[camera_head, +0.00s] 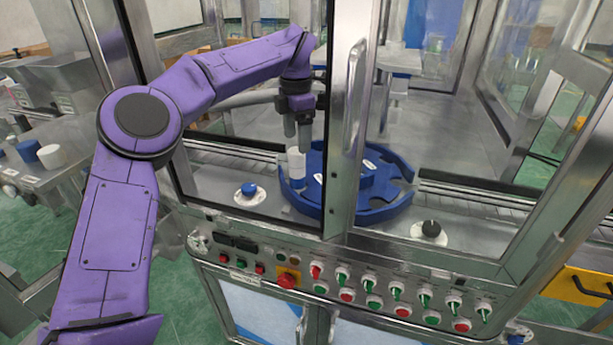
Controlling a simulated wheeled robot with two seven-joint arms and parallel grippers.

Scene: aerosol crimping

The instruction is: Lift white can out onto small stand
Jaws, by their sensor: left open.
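A white can (296,165) stands upright at the left side of the blue rotary wheel (384,212), in or beside one of its edge notches. My left gripper (298,140) points down just above the can, with its fingers apart and the can's top close below them. I cannot tell whether the fingertips touch the can. Two small round stands show: one with a blue top (249,189) left of the wheel, and one with a dark top (431,229) to its right. Which is the small stand is unclear. My right gripper is out of the picture.
A metal door post with a handle (354,90) stands right of my left gripper and hides part of the wheel. The control panel (350,285) with several buttons runs along the front. White and blue caps (51,156) lie at the far left.

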